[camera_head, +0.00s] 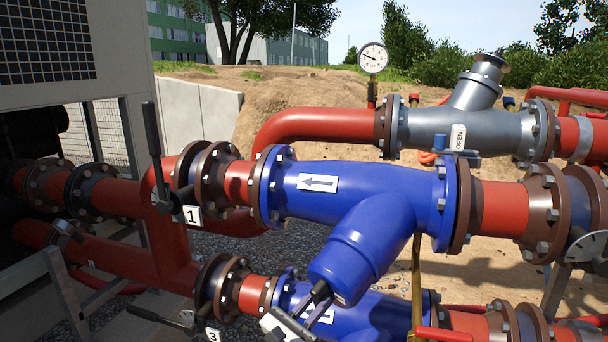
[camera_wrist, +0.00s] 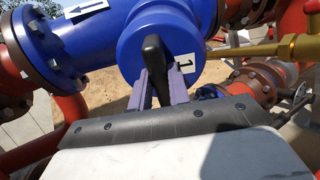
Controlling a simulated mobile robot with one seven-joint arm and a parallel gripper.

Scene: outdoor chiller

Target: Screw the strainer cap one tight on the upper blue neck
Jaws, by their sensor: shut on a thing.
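The upper blue strainer body (camera_head: 330,195) has a neck (camera_head: 374,232) that slopes down and left, with a wide blue cap (camera_head: 340,268) at its lower end. The cap's face, with a white "1" label (camera_wrist: 186,68), fills the middle of the wrist view. My gripper (camera_wrist: 160,88) is shut on the cap's black handle (camera_wrist: 153,60), which stands out from the face between the two fingers. In the head view my gripper (camera_head: 312,302) is below and left of the cap. No gap shows between cap and neck; I cannot tell how tight the thread is.
A lower blue strainer (camera_head: 375,315) lies close beneath my gripper. A grey strainer with an "OPEN" tag (camera_head: 458,137) and a gauge (camera_head: 373,58) are behind. A black lever (camera_head: 157,150) stands at the left. A brass-coloured part (camera_wrist: 295,48) is right of the cap in the wrist view.

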